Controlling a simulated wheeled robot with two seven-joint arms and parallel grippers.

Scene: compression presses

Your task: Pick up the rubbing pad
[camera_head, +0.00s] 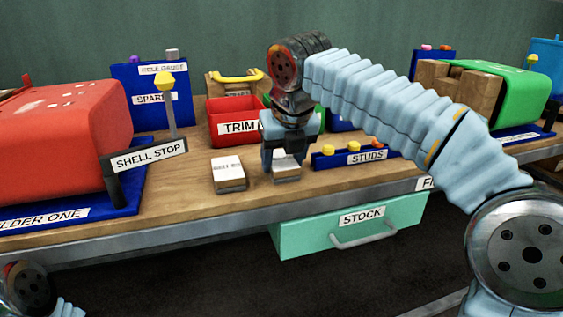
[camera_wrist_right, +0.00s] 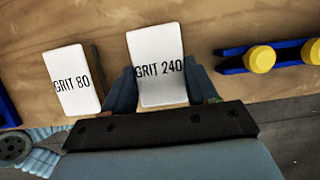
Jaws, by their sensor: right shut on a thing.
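Two white-topped rubbing pads are on the wooden bench. The GRIT 240 pad (camera_wrist_right: 158,68) is between the fingers of my right gripper (camera_wrist_right: 163,90), which is shut on its near part. In the head view this pad (camera_head: 287,175) shows below the right gripper (camera_head: 284,160), at or very near the bench top; I cannot tell if there is a gap. The GRIT 80 pad (camera_wrist_right: 72,80) lies flat to its left, apart from the gripper, and it also shows in the head view (camera_head: 228,174). My left gripper is not in view.
A blue STUDS rack (camera_head: 345,158) with yellow knobs stands right of the held pad. A red TRIM bin (camera_head: 226,110) is behind. The SHELL STOP sign (camera_head: 149,157) and red press (camera_head: 70,135) are left. A green STOCK drawer (camera_head: 320,235) hangs below the bench's front edge.

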